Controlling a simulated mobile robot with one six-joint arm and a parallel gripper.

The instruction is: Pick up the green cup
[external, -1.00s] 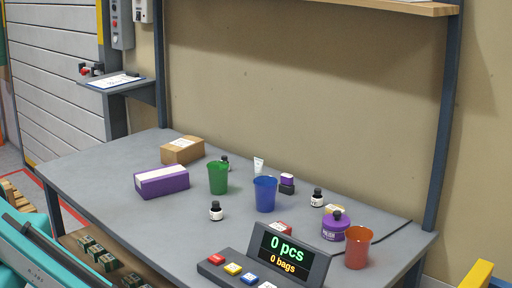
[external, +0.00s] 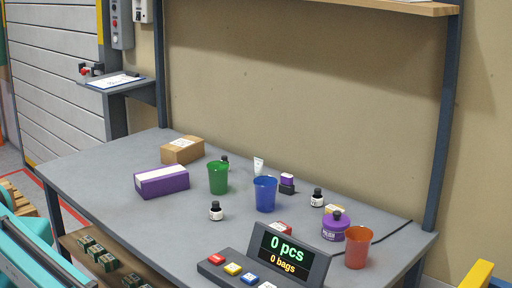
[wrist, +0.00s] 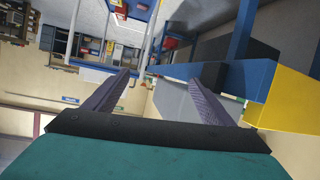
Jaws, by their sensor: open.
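The green cup (external: 218,178) stands upright on the grey table (external: 110,180), left of the blue cup (external: 265,194) in the external view. My gripper (wrist: 153,90) shows in the wrist view with its two fingers apart and nothing between them. It points across the room, and I cannot make out the green cup there. In the external view only part of my teal arm shows at the lower left, and the gripper is outside that picture.
A purple box (external: 162,182) lies left of the green cup, with a cardboard box (external: 183,150) behind. A black-capped bottle (external: 216,212) stands in front. An orange cup (external: 358,248), a purple jar (external: 335,228) and a display panel (external: 284,254) are to the right.

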